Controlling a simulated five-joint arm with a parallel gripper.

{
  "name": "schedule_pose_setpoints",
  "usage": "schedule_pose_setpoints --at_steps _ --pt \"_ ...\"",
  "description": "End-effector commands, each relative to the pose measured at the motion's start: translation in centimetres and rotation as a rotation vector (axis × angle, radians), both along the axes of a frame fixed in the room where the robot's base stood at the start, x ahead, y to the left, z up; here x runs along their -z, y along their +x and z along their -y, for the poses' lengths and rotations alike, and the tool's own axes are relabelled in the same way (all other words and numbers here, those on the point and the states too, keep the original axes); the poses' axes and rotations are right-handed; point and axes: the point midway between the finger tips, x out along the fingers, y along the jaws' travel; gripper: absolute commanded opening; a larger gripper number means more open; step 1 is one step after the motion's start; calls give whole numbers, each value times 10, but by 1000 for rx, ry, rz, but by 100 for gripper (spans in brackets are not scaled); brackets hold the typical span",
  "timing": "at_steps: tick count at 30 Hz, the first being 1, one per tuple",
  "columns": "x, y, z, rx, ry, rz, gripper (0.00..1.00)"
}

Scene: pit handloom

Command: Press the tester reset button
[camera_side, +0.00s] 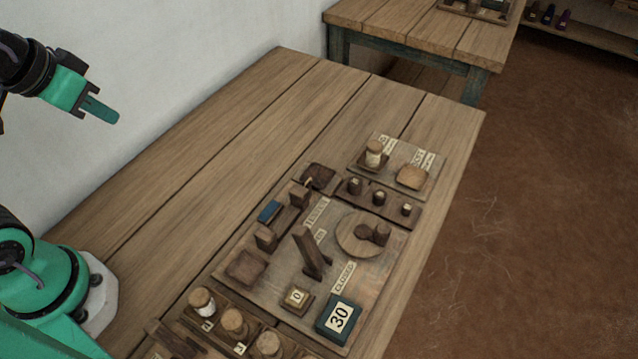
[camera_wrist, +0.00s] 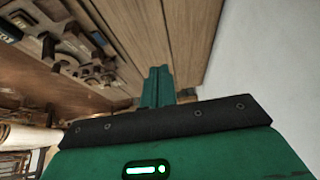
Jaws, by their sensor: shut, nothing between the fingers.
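The tester board (camera_side: 372,285) lies on the wooden table and carries several small wooden parts. A small square block marked "0" (camera_side: 297,297) sits near its front edge; it looks like the reset button. Beside it is a dark blue block marked "30" (camera_side: 338,318). My gripper (camera_side: 103,110) is shut and empty, high at the upper left, well apart from the board. In the wrist view my gripper (camera_wrist: 158,76) shows its green fingers together, with bare planks beyond. The board's parts (camera_wrist: 75,38) show at the upper left there; I cannot make out the "0" block.
An upright wooden lever (camera_side: 308,252) and a round disc with a knob (camera_side: 362,235) rise from the board. A rack of cork-topped jars (camera_side: 234,323) stands at the front. The table's left planks (camera_side: 215,140) are clear. A white wall (camera_side: 190,40) runs behind.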

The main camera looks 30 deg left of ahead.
Motion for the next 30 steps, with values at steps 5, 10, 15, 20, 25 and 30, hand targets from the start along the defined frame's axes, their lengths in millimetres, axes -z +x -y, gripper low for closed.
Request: schedule_pose_setpoints --at_steps 5,10,15,20,25,30 --pt "0 0 0 0 0 0 0" --pt "0 0 0 0 0 0 0" --pt "0 0 0 0 0 0 0" --pt "0 0 0 0 -1 0 0" --pt "1 4 5 6 -9 2 0" --pt "5 15 20 22 -32 8 0"
